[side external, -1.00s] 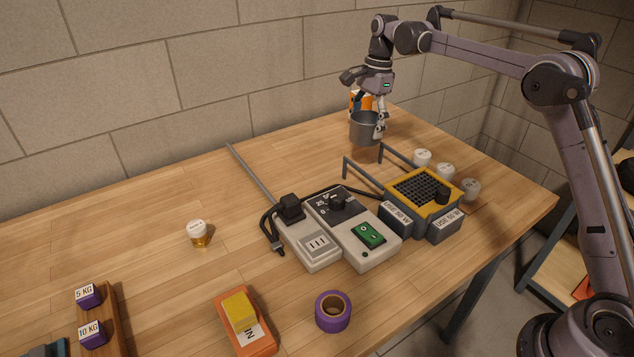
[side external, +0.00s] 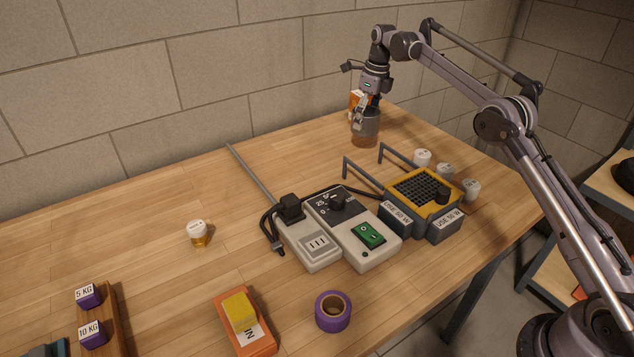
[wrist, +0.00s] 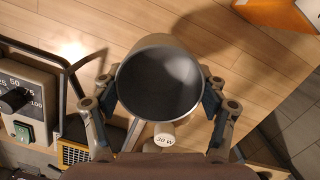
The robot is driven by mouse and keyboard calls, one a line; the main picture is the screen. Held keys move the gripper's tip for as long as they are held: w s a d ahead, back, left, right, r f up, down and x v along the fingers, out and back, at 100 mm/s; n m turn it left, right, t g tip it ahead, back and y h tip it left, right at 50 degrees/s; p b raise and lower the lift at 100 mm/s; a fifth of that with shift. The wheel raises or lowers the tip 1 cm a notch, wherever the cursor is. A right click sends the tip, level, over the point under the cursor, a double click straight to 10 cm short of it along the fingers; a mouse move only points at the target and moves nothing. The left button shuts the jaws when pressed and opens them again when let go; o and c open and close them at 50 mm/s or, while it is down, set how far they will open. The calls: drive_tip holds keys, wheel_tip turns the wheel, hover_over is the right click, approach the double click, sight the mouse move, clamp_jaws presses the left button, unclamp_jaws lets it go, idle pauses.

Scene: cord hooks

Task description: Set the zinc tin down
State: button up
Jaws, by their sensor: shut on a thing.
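The zinc tin (side external: 366,122) is a grey metal cup at the back right of the bench in the side view. My gripper (side external: 364,112) points down from above and is shut on it. In the wrist view the tin (wrist: 160,85) stands between the two fingers of my gripper (wrist: 160,92), its round mouth facing the camera and its inside dark and empty-looking. The tin's lower part looks brownish in the side view. I cannot tell whether its base touches the bench.
An orange box (side external: 355,100) stands just behind the tin. A power box (side external: 350,225) with a cord lies in front.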

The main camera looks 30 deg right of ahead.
drive_tip(key=shift+f, duration=3.2)
drive_tip(key=shift+f, duration=0.6)
drive_tip(key=o, duration=1.3)
drive_tip(key=shift+o, duration=0.2)
drive_tip(key=shift+r, duration=0.1)
